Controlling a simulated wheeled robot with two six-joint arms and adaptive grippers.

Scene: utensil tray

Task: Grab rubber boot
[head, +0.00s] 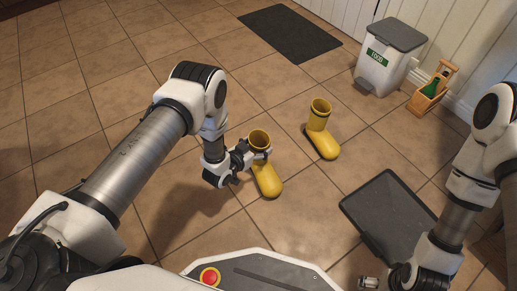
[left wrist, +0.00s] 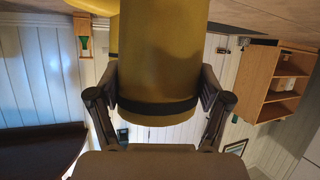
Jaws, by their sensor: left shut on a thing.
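Two yellow rubber boots with dark soles show in the head view. The nearer boot (head: 267,181) stands at my left gripper (head: 257,154), whose fingers are shut on the upper part of its shaft. In the left wrist view the yellow shaft (left wrist: 160,60) fills the space between the two fingers (left wrist: 160,95), with a dark band near the rim. I cannot tell whether the sole touches the floor. The other boot (head: 320,132) stands upright on the tiles, right of and beyond the held one. My right gripper (head: 372,284) is at the bottom edge, partly cut off.
A dark shallow tray (head: 357,209) lies on the floor at the right. A dark mat (head: 290,33), a white bin with a grey lid (head: 380,72) and a wooden caddy holding a green bottle (head: 423,103) are farther back. Open tiles surround the boots.

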